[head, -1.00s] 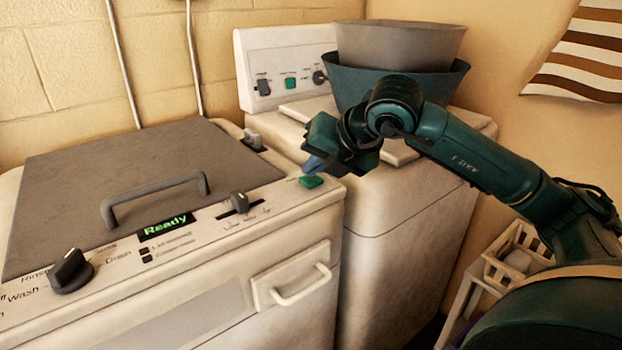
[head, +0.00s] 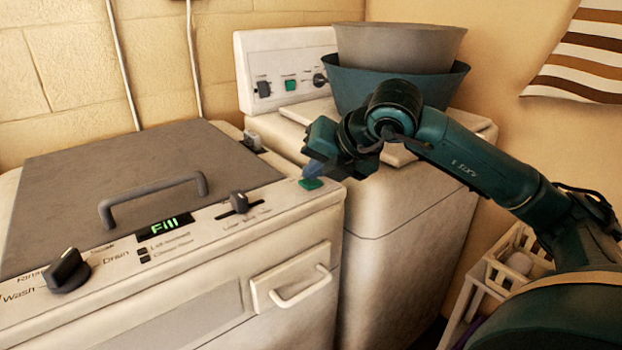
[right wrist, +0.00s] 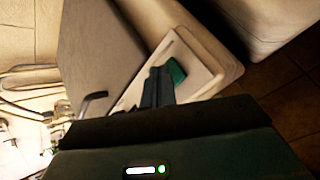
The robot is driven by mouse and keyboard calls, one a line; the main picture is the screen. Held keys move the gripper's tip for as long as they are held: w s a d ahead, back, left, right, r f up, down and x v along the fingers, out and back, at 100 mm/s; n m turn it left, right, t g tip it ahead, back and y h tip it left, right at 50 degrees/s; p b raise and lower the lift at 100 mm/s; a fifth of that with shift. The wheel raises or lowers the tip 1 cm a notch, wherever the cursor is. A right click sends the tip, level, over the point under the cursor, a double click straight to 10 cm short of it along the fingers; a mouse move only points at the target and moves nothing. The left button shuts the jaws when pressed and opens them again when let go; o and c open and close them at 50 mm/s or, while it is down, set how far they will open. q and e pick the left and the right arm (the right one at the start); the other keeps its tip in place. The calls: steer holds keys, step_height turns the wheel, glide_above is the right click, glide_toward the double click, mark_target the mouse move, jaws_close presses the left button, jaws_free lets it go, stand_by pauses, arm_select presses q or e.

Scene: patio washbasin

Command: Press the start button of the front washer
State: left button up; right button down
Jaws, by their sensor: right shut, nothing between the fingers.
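The front washer (head: 190,270) has a grey lid, a black dial (head: 67,271) at left, a slider knob and a display (head: 165,226) that reads "Fill" in green. Its green start button (head: 311,184) sits at the right end of the panel. My right gripper (head: 310,170) is shut and empty, with its fingertips at the button from above; they look in contact. My left gripper is in neither view.
A second washer (head: 390,215) stands behind at right, with a green button on its back panel and stacked grey and teal tubs (head: 400,75) on top. A white crate (head: 515,257) is at lower right. A striped cloth hangs on the wall.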

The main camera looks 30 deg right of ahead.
mark_target(315, 184)
stand_by(0.4)
steer(key=shift+r+p, duration=0.55)
steer(key=shift+r, duration=0.35)
steer(key=shift+r+p, duration=1.85)
steer(key=shift+r, duration=0.7)
steer(key=shift+f, duration=0.1)
